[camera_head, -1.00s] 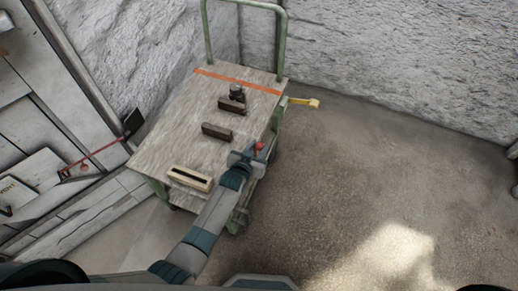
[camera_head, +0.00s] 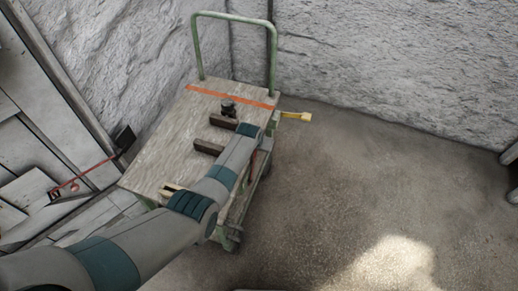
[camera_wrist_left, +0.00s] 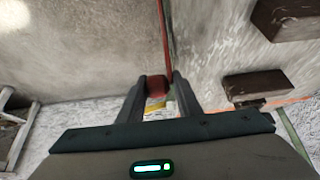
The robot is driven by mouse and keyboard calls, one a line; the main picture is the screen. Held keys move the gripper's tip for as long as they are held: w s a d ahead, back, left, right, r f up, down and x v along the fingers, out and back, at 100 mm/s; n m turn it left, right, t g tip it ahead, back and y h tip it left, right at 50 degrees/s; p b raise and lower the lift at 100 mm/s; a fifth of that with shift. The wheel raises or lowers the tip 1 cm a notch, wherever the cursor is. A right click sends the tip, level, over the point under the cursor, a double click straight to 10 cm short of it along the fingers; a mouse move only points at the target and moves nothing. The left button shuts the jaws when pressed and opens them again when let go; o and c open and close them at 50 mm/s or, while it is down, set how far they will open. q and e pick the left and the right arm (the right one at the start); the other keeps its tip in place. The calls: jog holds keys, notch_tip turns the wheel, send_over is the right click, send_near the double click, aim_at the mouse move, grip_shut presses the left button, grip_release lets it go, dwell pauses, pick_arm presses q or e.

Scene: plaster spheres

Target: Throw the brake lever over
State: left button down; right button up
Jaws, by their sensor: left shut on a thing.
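The brake lever is a thin red rod (camera_wrist_left: 163,38) with a dark red knob (camera_wrist_left: 156,87) in the left wrist view. My left gripper (camera_wrist_left: 156,80) is shut on the knob, one finger on each side. The rod runs from the knob to the top of that view, beside the wooden deck of the cart (camera_head: 165,150). In the head view my left arm reaches along the right edge of the cart and hides my gripper and the knob. My right gripper is not in view.
Dark blocks (camera_head: 208,147) and a small dark knob-topped part (camera_head: 228,106) sit on the deck. A yellow piece (camera_head: 297,116) sticks out right of the cart. A green handle frame (camera_head: 273,60) stands at the far end, near rough walls.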

pick_arm(q)
jog(key=shift+s+d+f, duration=0.15)
jog(key=shift+s+d, duration=0.05)
jog(key=shift+d, duration=0.2)
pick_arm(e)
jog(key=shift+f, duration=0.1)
pick_arm(q)
jog(key=c, duration=1.6)
grip_release()
jog(key=shift+o, duration=1)
jog(key=shift+w+d, duration=0.1)
jog(key=shift+w, duration=0.1)
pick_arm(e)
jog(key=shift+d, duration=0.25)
pick_arm(q)
jog(key=shift+a, duration=0.25)
jog(key=shift+s+a+r+p, duration=0.15)
jog(key=shift+s+r+p, duration=0.15)
jog(key=shift+r, duration=0.4)
jog(key=v, duration=1.5)
jog(key=shift+r+p, duration=0.3)
jog(key=shift+r, duration=0.15)
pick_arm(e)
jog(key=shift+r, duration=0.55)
